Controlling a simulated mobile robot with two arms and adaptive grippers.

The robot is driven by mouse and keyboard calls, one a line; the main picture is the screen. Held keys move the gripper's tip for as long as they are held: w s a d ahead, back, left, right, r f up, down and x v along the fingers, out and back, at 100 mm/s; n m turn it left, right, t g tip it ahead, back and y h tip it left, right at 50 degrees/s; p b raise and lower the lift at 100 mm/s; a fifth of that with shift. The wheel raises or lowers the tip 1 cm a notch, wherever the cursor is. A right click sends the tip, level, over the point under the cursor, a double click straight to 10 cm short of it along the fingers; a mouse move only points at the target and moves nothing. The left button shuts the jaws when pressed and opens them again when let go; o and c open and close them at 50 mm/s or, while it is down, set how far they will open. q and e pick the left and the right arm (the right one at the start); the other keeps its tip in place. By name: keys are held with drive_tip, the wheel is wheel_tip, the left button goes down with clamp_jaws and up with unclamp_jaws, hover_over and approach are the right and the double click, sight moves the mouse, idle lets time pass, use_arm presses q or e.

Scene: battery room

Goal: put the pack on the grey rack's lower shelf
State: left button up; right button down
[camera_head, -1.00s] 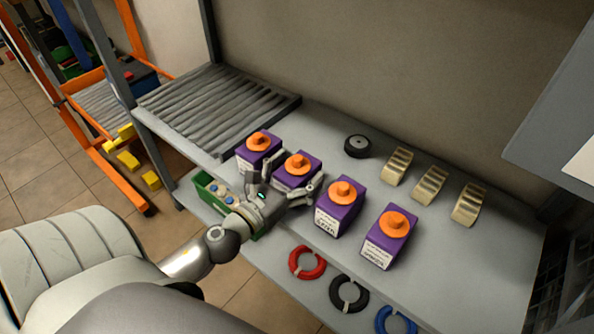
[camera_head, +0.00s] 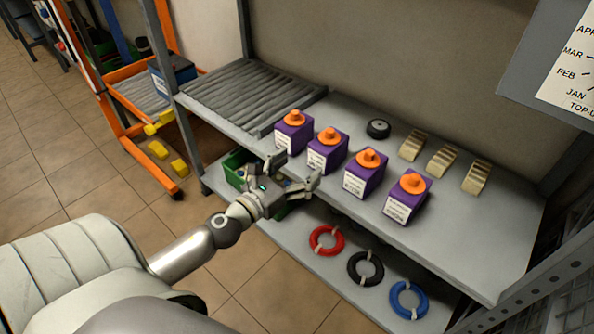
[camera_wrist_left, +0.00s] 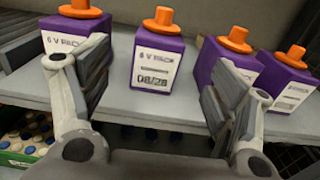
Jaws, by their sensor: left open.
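Several purple packs with orange knobs stand upright in a row on the grey rack's upper shelf (camera_head: 465,240): a far left pack (camera_head: 294,132), a second pack (camera_head: 327,150), a third pack (camera_head: 365,173) and a near right pack (camera_head: 407,198). My left gripper (camera_head: 295,172) is open and empty, just off the shelf's front edge before the second and third packs. In the left wrist view, the "6 V PACK" marked 08/28 (camera_wrist_left: 157,62) shows between the open fingers (camera_wrist_left: 158,85), apart from them. The lower shelf (camera_head: 298,240) shows below. My right gripper is not visible.
The lower shelf carries a red ring (camera_head: 326,250), a black ring (camera_head: 352,271), a blue ring (camera_head: 398,302) and a green crate (camera_head: 234,172), partly behind my gripper. Beige blocks (camera_head: 441,161) and a black wheel (camera_head: 378,129) sit behind the packs. An orange rack (camera_head: 140,150) stands left.

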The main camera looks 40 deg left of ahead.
use_arm(q)
drive_tip(key=s+a+f+n+g+y, duration=0.1)
drive_tip(key=s+f+n+g+y, duration=0.3)
drive_tip(key=n, duration=0.8)
drive_tip(key=s+f+n+g+y, duration=0.25)
drive_tip(key=s+f+n, duration=0.2)
drive_tip(key=n, duration=0.85)
drive_tip(key=s+d+f+n+g+h, duration=0.2)
drive_tip(key=s+d+n+g, duration=0.2)
drive_tip(key=s+d+n, duration=0.1)
drive_tip(key=s+d+f+n+g+h, duration=0.3)
drive_tip(key=s+d+n+g, duration=0.1)
drive_tip(key=s+d, duration=0.3)
drive_tip(key=shift+s+d+n, duration=0.2)
drive_tip(key=shift+s+n, duration=0.4)
drive_tip(key=shift+s, duration=0.6)
drive_tip(key=shift+f, duration=0.1)
